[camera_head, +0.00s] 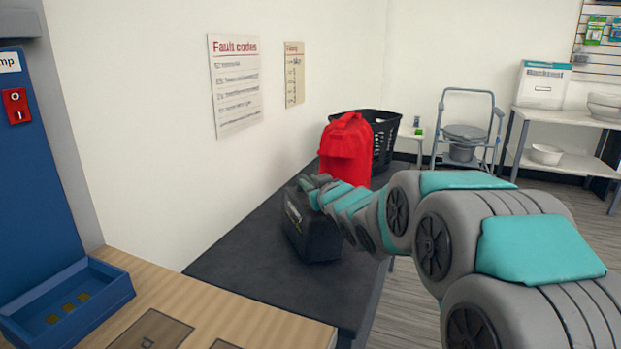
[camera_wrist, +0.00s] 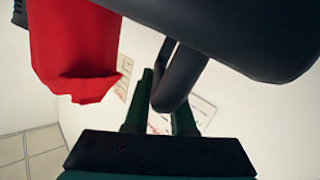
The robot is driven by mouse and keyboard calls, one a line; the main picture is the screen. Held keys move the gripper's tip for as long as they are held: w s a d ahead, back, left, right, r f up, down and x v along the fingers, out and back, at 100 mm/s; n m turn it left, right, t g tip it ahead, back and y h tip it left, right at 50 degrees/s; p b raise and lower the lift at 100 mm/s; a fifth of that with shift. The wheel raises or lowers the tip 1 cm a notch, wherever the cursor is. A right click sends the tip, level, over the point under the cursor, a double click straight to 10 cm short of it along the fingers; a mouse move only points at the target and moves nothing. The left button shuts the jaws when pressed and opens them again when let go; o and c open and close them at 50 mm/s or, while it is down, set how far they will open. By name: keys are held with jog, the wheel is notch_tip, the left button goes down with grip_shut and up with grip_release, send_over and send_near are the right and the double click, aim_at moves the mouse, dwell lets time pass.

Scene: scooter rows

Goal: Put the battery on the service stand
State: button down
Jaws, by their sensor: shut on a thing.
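The battery (camera_head: 312,232) is a black box with a handle, over the dark bench top at the middle of the head view. I cannot tell whether its underside touches the bench. My gripper (camera_head: 318,188) is above it, its fingers mostly hidden by my arm. In the wrist view the battery (camera_wrist: 235,30) fills the upper right, and its curved handle (camera_wrist: 178,78) lies between the fingers of my gripper (camera_wrist: 160,105), which is shut on it. No thing in view is clearly marked as the service stand.
The dark bench (camera_head: 240,258) runs along the wall. A red bag (camera_head: 346,150) and black basket (camera_head: 384,135) are behind the battery. A wooden top (camera_head: 240,318) with a blue tray (camera_head: 105,283) is in front. A blue panel (camera_head: 40,160) stands left.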

jog(key=c, duration=1.1)
grip_release()
jog(key=shift+f, duration=0.4)
jog(key=shift+c, duration=0.2)
jog(key=o, duration=0.4)
jog(key=shift+d, duration=0.1)
jog(key=shift+r, duration=0.1)
jog(key=b+v, duration=0.1)
jog(key=v, duration=1.1)
